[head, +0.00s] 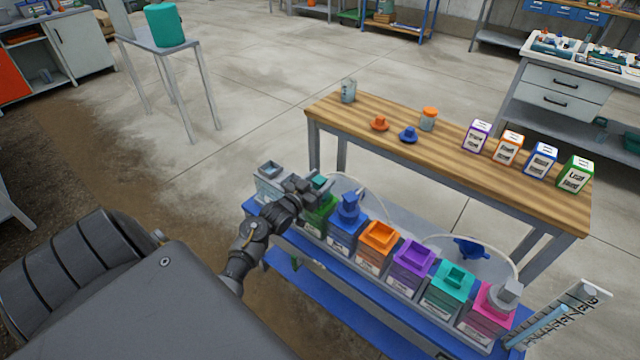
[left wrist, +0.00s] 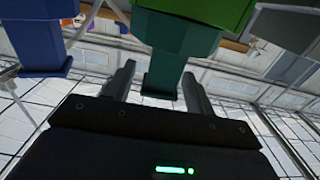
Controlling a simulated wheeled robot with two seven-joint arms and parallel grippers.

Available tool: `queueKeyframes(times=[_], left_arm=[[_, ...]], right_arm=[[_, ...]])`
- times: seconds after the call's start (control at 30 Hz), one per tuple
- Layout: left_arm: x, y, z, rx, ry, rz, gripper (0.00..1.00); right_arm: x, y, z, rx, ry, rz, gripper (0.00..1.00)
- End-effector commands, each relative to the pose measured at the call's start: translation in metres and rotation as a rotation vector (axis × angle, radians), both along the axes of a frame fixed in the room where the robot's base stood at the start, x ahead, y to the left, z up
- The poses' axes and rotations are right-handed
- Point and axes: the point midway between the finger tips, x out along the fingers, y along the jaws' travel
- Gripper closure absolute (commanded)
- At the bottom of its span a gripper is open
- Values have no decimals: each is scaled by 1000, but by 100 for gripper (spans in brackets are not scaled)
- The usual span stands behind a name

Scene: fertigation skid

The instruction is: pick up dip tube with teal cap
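The teal cap (head: 321,181) stands on the green tank (head: 318,214), partly hidden behind my left gripper in the head view. The tube below the cap is not visible. My left gripper (head: 302,188) is at the cap. In the left wrist view the teal cap (left wrist: 162,75) reaches between the two open fingers (left wrist: 160,82), with the green tank (left wrist: 225,14) beyond it. A gap shows between the left finger and the cap; contact on the right side is unclear. My right gripper is not in view.
The blue tank (head: 342,240) with a blue cap (head: 348,207) is close beside the green one. A grey tank (head: 268,186) stands on the other side. Orange (head: 377,262), purple, teal and pink tanks continue the row. A wooden bench (head: 400,140) is behind.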

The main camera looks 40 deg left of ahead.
Motion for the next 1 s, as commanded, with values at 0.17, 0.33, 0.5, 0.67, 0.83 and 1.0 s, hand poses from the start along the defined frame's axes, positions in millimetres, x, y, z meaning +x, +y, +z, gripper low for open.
queueKeyframes(times=[0.17,0.33,0.5,0.67,0.83,1.0], left_arm=[[0,0,0,0,0,0,70],[0,0,0,0,0,0,92],[0,0,0,0,-1,0,100],[0,0,1,0,-1,0,100],[0,0,12,2,-3,0,100],[0,0,42,5,-5,-1,100]], right_arm=[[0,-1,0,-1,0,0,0],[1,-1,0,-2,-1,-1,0],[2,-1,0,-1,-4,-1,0],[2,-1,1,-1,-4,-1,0],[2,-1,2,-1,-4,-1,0],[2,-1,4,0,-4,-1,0]])
